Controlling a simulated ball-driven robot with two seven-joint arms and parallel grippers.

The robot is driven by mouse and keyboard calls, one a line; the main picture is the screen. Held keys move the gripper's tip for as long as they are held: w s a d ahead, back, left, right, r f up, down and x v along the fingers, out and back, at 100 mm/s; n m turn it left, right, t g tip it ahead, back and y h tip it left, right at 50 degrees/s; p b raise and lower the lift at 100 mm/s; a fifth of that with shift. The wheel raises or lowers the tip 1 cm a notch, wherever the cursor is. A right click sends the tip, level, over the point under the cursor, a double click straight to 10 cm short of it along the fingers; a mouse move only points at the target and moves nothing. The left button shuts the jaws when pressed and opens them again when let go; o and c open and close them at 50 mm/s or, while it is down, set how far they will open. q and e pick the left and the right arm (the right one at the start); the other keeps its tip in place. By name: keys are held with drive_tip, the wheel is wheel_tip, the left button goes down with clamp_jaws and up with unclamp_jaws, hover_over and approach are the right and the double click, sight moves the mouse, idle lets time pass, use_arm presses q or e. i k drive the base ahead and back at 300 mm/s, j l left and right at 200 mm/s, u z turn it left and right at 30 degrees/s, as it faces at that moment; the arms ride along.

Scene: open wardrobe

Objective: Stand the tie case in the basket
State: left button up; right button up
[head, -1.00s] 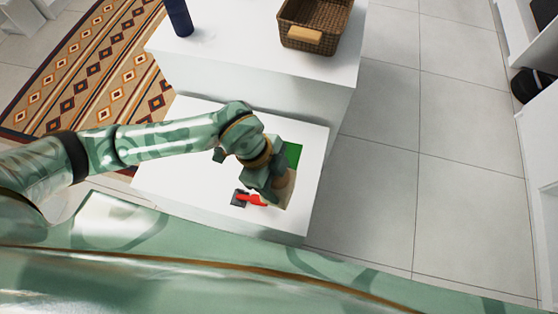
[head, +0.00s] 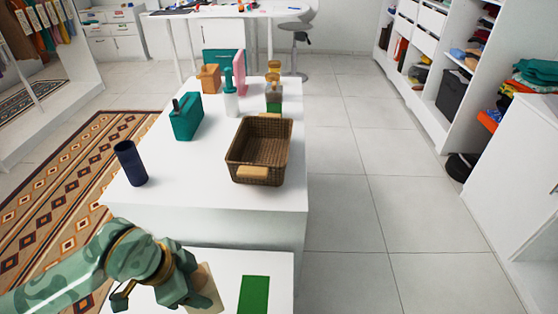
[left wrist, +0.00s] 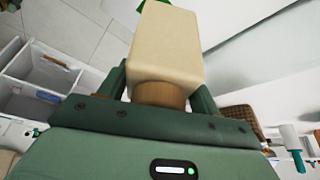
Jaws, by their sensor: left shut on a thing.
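The brown woven basket (head: 262,148) stands on the white island, open at the top and empty where I can see inside. Part of it also shows at the right in the left wrist view (left wrist: 240,114). A navy cylinder (head: 130,164) stands upright at the island's left edge; it may be the tie case, but I cannot tell for sure. My left gripper (head: 190,284) is shut on a cream block (head: 206,291) with a round wooden neck. In the left wrist view the fingers (left wrist: 160,92) hold that neck, with the cream block (left wrist: 165,45) beyond. My right gripper is not in view.
A teal box (head: 187,117), a white-and-teal bottle (head: 230,98) and several other items stand behind on the island. A green square (head: 254,294) lies on the lower white bench (head: 222,262). Clear tiled floor lies at the right, before white shelves.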

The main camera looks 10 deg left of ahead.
sight(271, 159)
drive_tip(key=l+z, duration=0.35)
drive_tip(key=i+l+z, duration=0.1)
drive_tip(key=z, duration=0.25)
drive_tip(key=i+l+z, duration=0.3)
drive_tip(key=i+l, duration=0.55)
drive_tip(key=l, duration=0.15)
drive_tip(key=i+u, duration=0.55)
drive_tip(key=u, duration=0.15)
drive_tip(key=i+l+u, duration=0.15)
drive_tip(key=u, duration=0.25)
drive_tip(key=i+u, duration=0.3)
drive_tip(key=u, duration=0.15)
drive_tip(key=i+l+u, duration=0.15)
drive_tip(key=u, duration=0.3)
drive_tip(key=i+l+u, duration=0.25)
drive_tip(key=u, duration=0.15)
drive_tip(key=i+l+u, duration=0.25)
drive_tip(key=u, duration=0.2)
drive_tip(key=i+l+u, duration=0.15)
drive_tip(key=l+u, duration=0.3)
